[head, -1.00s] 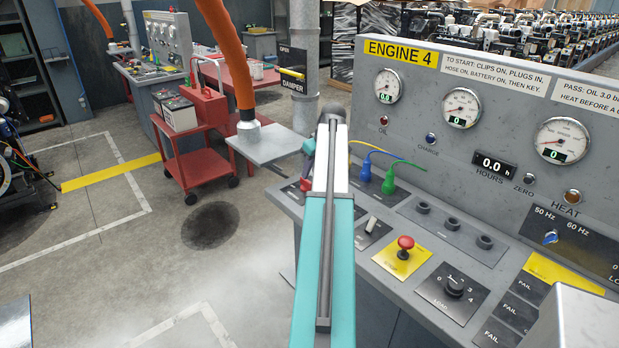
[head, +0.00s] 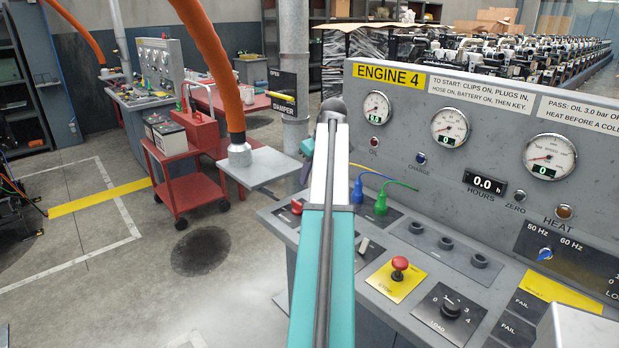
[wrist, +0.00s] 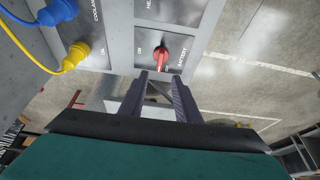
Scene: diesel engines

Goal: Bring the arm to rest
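My arm (head: 322,270), teal and white, stretches forward from the bottom middle of the head view, beside the Engine 4 panel. It largely hides my gripper there. In the wrist view my gripper (wrist: 160,85) has two dark fingers standing apart with nothing held between them. Beyond the fingertips is the red battery switch (wrist: 161,55) on the console; it also shows left of the arm in the head view (head: 296,206). The fingers look clear of it.
The Engine 4 console (head: 420,240) fills the right, with a red stop button (head: 400,263) and a load knob (head: 450,307). Blue and green plugs (head: 380,204) sit close right of the arm. An orange hose (head: 215,70) hangs left, near a red cart (head: 180,190). Floor is clear at lower left.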

